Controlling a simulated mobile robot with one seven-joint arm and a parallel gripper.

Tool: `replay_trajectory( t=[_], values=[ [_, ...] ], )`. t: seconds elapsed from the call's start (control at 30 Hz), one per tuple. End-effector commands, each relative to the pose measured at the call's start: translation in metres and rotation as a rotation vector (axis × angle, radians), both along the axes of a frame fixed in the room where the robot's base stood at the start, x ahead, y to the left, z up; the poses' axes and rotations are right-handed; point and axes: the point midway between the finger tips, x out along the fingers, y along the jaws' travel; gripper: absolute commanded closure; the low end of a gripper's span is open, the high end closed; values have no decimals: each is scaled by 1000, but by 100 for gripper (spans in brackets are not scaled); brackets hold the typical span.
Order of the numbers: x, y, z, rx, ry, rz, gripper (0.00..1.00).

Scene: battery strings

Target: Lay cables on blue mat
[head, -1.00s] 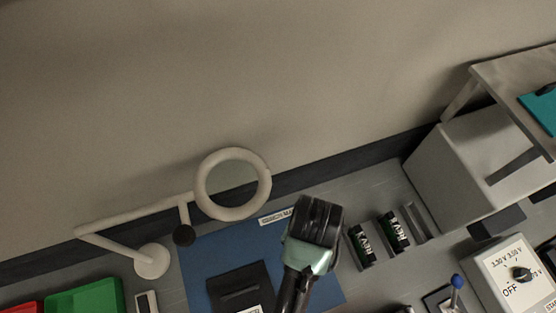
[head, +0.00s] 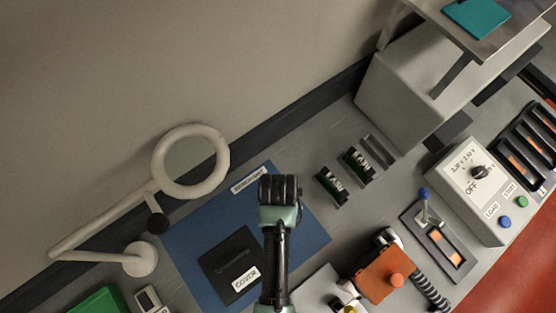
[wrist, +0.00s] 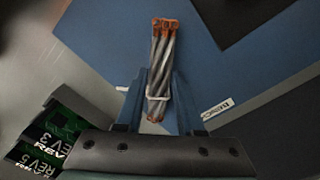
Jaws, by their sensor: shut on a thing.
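The blue mat (head: 190,248) lies on the grey bench, with a black panel labelled COVER (head: 234,262) on it. My gripper (wrist: 158,92) is shut on a short bundle of grey cables with orange ends (wrist: 159,62), seen in the wrist view. The bundle lies lengthwise between the fingers, over the blue mat (wrist: 105,45). I cannot tell whether it touches the mat. In the head view my gripper (head: 280,190) is over the mat's upper right part, and its wrist hides the fingers and the cables.
A ring magnifier (head: 224,165) on a white arm stands at the left. An orange block (head: 385,275), a blue-knobbed lever (head: 424,195) and a dial box (head: 480,190) are at the right.

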Motion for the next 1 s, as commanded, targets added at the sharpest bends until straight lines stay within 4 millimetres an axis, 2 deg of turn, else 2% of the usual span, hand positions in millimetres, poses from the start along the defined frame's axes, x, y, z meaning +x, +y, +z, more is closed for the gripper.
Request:
replay_trajectory(
  t=[0.17, 0.2, 0.37, 0.63, 0.77, 0.87, 1.0],
  values=[
    [0, 0, -2, 0, -1, 0, 100],
    [0, 0, -3, 0, 0, 0, 61],
    [0, 0, -2, 0, 0, 0, 33],
    [0, 0, -2, 0, 0, 0, 33],
    [1, 0, 5, 0, -1, 0, 33],
    [1, 0, 19, -1, -4, 0, 33],
    [2, 0, 48, -1, -6, 0, 33]
  ],
)
